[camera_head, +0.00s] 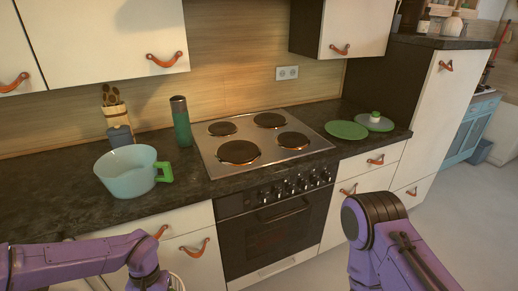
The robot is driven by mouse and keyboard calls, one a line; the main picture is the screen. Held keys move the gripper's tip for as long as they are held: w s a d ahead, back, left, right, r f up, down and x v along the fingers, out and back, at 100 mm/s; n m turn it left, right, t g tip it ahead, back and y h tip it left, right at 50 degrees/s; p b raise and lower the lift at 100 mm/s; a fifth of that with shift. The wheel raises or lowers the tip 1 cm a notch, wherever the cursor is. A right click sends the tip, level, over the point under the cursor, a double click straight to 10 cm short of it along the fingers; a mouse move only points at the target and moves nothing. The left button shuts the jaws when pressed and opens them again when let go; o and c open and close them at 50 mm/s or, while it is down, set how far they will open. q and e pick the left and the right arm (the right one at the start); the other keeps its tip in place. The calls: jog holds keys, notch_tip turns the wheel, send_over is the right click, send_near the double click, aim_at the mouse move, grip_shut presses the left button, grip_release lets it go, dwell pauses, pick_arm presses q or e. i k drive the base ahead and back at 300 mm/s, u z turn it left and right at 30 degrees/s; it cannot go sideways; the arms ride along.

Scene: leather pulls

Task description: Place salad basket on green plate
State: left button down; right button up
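The salad basket appears to be the pale blue, translucent bowl (124,178) with a green handle on its right side. It stands upright on the dark counter left of the stove. A flat green plate (346,130) lies on the counter right of the stove, with nothing on it. My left arm (80,262) crosses the lower left, below and in front of the bowl, and bends down out of the bottom edge. My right arm (378,225) is at the lower right, in front of the right-hand drawers. Neither gripper's fingertips show, and neither arm touches the bowl or plate.
A pale disc with a green-and-white knob (374,121) lies right behind the green plate. A stove (262,141) separates bowl and plate. A green bottle (181,122) and utensil holder (116,116) stand behind the bowl. Upper cabinets hang above.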

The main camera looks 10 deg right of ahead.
aim_at(345, 130)
jog(key=u, duration=0.05)
jog(key=k, duration=0.25)
jog(key=z, duration=0.7)
jog(key=i, duration=1.1)
jog(key=z, duration=0.8)
